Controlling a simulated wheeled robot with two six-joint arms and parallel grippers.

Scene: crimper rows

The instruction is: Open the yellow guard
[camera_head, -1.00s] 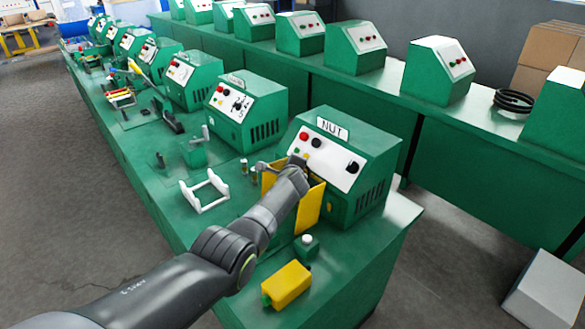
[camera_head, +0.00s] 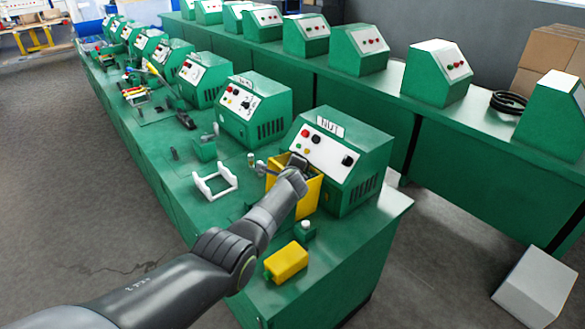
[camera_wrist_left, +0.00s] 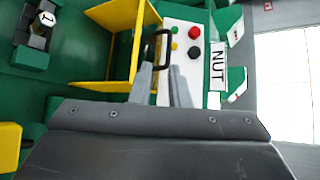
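The yellow guard (camera_head: 309,197) stands at the front of the nearest green machine, whose panel is labelled NUT (camera_head: 330,127). Part of the guard is hidden behind my left arm. In the left wrist view the guard (camera_wrist_left: 118,14) shows as thin yellow panels at right angles, beside the white control panel. A black bar handle (camera_wrist_left: 163,33) stands near the guard's edge, just beyond my fingertips. My left gripper (camera_wrist_left: 160,66) is open, its two fingers apart, close to the handle. Whether they touch the handle I cannot tell. My right gripper is in neither view.
A yellow box (camera_head: 287,262) and a small green block with a white knob (camera_head: 305,231) sit in front of the machine. A white frame (camera_head: 215,186) lies to the left. More green machines (camera_head: 253,108) line the bench. The bench front has some bare room.

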